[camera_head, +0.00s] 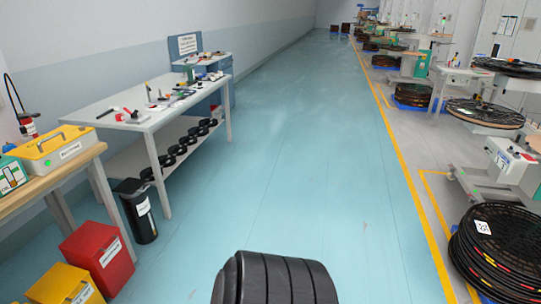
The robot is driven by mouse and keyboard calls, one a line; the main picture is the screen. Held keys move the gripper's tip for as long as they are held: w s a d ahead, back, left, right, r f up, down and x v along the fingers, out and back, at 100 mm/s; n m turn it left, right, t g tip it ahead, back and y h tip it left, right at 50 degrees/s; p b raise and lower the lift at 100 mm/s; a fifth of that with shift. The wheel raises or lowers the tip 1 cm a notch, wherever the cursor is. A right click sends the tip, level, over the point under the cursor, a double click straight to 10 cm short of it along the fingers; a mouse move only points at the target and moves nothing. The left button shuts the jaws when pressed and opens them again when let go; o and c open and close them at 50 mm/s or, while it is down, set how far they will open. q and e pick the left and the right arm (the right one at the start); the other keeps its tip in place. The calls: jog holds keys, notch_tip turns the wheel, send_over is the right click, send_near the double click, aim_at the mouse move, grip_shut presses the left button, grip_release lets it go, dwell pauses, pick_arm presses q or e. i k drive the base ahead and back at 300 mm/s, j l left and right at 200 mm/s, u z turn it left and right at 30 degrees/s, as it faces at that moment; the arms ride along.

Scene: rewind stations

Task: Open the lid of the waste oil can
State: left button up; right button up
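A black cylindrical can (136,212) with a white label stands upright on the floor at the left, by the front legs of the white table. Its dark top looks closed. A red box-shaped bin (98,258) with a white label stands nearer to me, with a yellow bin (64,287) beside it, cut off by the lower edge. The labels are too small to read, so I cannot tell for certain which one is the waste oil can. Neither of my grippers shows in the head view.
A white table (150,112) with loose tools and a wooden bench (58,180) with a yellow case (55,148) line the left wall. The blue-green aisle floor (290,150) is clear. Cable reels (498,250) and stations stand at the right.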

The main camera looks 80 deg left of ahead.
aim_at(130, 186)
jog(key=u, duration=3.75)
jog(key=i+u, duration=0.1)
jog(key=i, duration=0.5)
jog(key=i+l, duration=0.15)
jog(key=i, duration=0.45)
jog(key=u, duration=0.05)
